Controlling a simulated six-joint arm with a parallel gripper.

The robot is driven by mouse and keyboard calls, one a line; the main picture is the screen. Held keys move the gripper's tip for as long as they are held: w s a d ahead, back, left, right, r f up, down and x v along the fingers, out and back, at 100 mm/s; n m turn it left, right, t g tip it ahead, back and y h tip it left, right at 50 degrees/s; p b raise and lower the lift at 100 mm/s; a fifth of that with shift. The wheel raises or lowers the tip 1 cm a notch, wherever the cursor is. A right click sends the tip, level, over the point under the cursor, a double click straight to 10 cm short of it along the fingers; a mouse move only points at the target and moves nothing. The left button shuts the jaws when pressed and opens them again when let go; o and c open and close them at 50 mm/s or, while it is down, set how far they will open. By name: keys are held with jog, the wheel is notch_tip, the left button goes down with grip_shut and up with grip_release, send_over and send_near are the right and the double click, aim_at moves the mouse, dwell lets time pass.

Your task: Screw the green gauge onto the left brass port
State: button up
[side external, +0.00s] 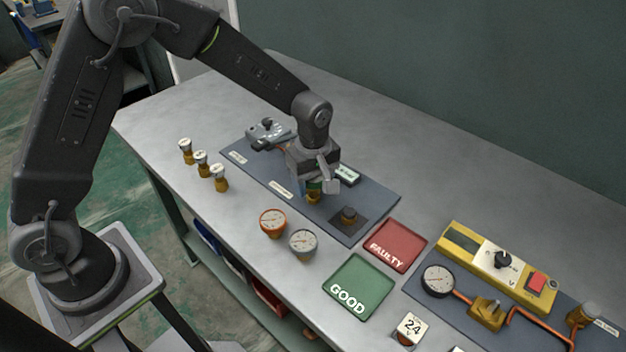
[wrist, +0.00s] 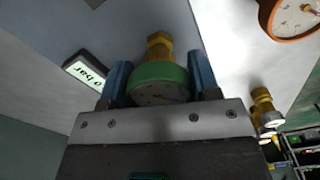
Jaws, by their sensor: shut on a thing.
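The green gauge (wrist: 160,82) sits between the two blue fingers of my gripper (wrist: 160,85) in the wrist view, its dial towards the camera. A brass hex fitting (wrist: 159,45) shows at its far side. In the side view my gripper (side external: 318,187) points down over the dark blue mat (side external: 375,202), shut on the gauge, which is mostly hidden. Brass (side external: 313,197) shows just below the fingers; I cannot tell whether it is the gauge's stem or a port, nor whether they touch. I cannot identify the left brass port with certainty.
An orange gauge (side external: 272,222) and a grey gauge (side external: 303,243) stand in front of the mat. Several brass fittings (side external: 202,163) stand at left. A red FAULTY tray (side external: 412,232) and green GOOD tray (side external: 340,279) lie at right, near a yellow meter (side external: 530,290). A display (side external: 347,174) stands behind my gripper.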

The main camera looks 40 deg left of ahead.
jog(key=shift+m, duration=0.6)
jog(key=shift+m, duration=1.7)
jog(key=shift+m, duration=0.5)
jog(key=shift+f+m, duration=0.1)
jog(key=shift+m, duration=1.2)
